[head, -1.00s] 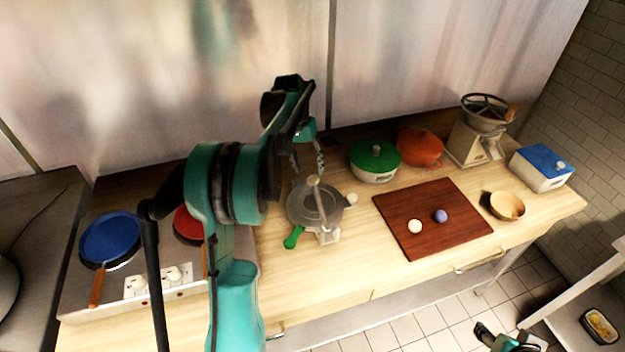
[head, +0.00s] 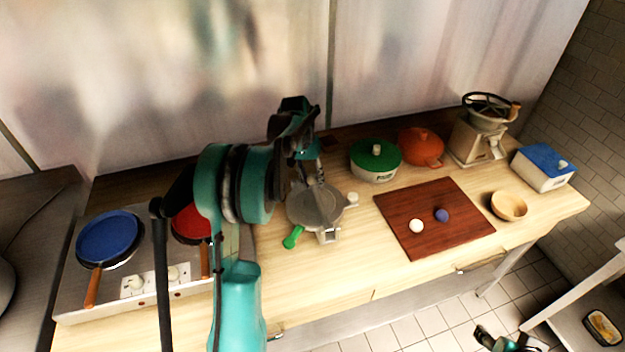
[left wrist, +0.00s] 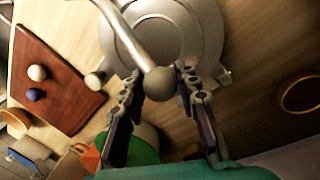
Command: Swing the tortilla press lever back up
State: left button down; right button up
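The grey round tortilla press (head: 315,208) stands on the wooden counter, left of the cutting board. My left gripper (left wrist: 162,82) is open, with one finger on each side of the knob and small gaps showing. In the head view my left gripper (head: 306,172) is above the back of the press and partly hides the lever. My right gripper (head: 503,342) is low at the bottom edge, away from the counter; its fingers are unclear.
A cutting board (head: 455,240) holds a white ball (head: 416,226) and a purple ball (head: 441,215). A green-lidded pot (head: 375,165) and an orange pot (head: 420,147) stand behind. A burner unit (head: 140,287) with pans is at left. A small white piece (head: 352,199) is beside the press.

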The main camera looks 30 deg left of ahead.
aim_at(317, 190)
pick_arm(q)
jog(key=shift+s+d+r+t+y+p, duration=0.1)
jog(key=shift+r+t+y+p, duration=0.1)
jog(key=shift+r, duration=0.15)
jog(key=shift+s+d+r+t+y+p, duration=0.1)
jog(key=shift+r+y+p, duration=0.1)
jog(key=shift+r, duration=0.15)
jog(key=d+r+t+y, duration=0.1)
jog(key=s+r+y+p, duration=0.1)
jog(key=r, duration=0.1)
jog(key=s+d+r+t+p, duration=0.1)
jog(key=shift+d+r+t+y, duration=0.3)
jog(key=shift+r+y, duration=0.1)
jog(key=s+d+r+m+t+y+b, duration=0.1)
jog(key=s+d+r+t+y+b, duration=0.2)
jog(key=s+d+t+y+b, duration=0.4)
jog(key=shift+s+d+r+m+t+y+b, duration=0.25)
jog(key=shift+s+d+t+y, duration=0.65)
jog(key=shift+s+d, duration=2.2)
jog(key=shift+w+d+f, duration=0.1)
jog(key=shift+w+d, duration=0.45)
jog(key=c, duration=1.1)
grip_release()
